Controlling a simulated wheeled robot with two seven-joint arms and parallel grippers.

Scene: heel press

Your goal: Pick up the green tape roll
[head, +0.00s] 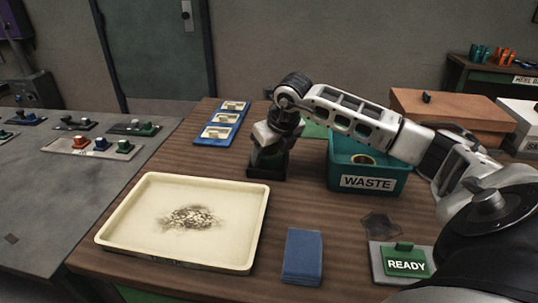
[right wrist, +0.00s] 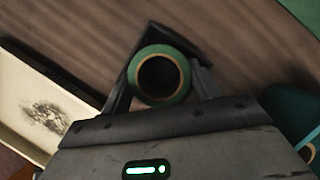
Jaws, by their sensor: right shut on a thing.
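The green tape roll (right wrist: 160,50) shows in the right wrist view as a green ring with a tan core and a dark hole. It sits between the fingers of my right gripper (right wrist: 160,80), which is shut on it. In the head view my right gripper (head: 268,160) points down over the wooden table, behind the cream tray and left of the waste bin. The roll is mostly hidden there by the gripper. A dark square-edged shape lies around the fingertips; I cannot tell how much of it is finger. My left gripper is not in view.
The cream tray (head: 118,236) holds a dark granular pile. The teal waste bin (head: 395,182) has a ring-shaped thing inside. A blue stack (head: 303,257), a green READY block (head: 405,262), a blue card holder (head: 217,139) and a cardboard box (head: 455,110) stand around. Bare wood lies between.

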